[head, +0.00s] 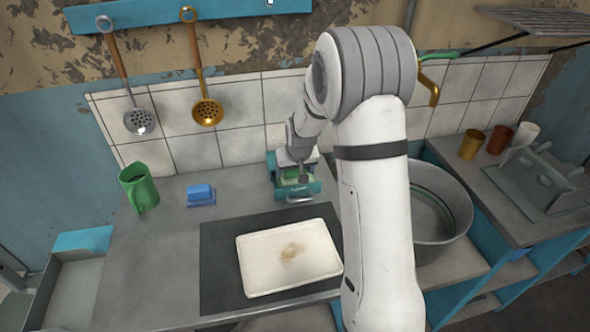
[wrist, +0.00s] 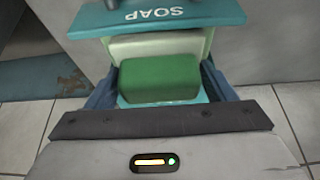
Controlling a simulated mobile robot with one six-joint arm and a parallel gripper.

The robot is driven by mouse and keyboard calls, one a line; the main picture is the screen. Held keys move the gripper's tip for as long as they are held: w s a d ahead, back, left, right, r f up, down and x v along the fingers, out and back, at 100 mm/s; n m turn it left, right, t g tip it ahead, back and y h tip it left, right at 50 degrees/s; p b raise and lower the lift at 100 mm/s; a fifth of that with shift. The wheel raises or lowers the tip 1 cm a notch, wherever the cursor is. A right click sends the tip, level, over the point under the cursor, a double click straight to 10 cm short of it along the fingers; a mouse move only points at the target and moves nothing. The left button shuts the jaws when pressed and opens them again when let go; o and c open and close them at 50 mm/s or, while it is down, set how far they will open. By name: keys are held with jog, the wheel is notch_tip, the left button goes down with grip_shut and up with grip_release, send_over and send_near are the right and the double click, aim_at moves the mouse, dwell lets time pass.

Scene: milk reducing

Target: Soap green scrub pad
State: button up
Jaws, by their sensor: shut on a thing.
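The green scrub pad (wrist: 160,80) is between the fingers of my gripper (wrist: 160,88) in the wrist view. It is held at the teal soap holder (wrist: 175,14), whose lettering reads SOAP. A pale cream block (wrist: 155,46) lies right behind the pad, inside the holder. I cannot tell whether pad and block touch. In the head view my gripper (head: 297,176) is at the soap holder (head: 305,190) against the tiled wall, and the pad shows only as a small green patch.
A stained cream tray (head: 265,279) lies on a dark mat (head: 216,262) in front. A blue sponge (head: 201,190) and green mug (head: 140,188) stand left on the grey counter. A metal basin (head: 440,205) is to the right, partly behind my arm.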

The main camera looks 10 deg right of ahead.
jog(key=shift+s, duration=0.1)
dwell(0.3)
jog(key=shift+r+p, duration=1.85)
jog(key=shift+r, duration=1.6)
jog(key=shift+r, duration=0.1)
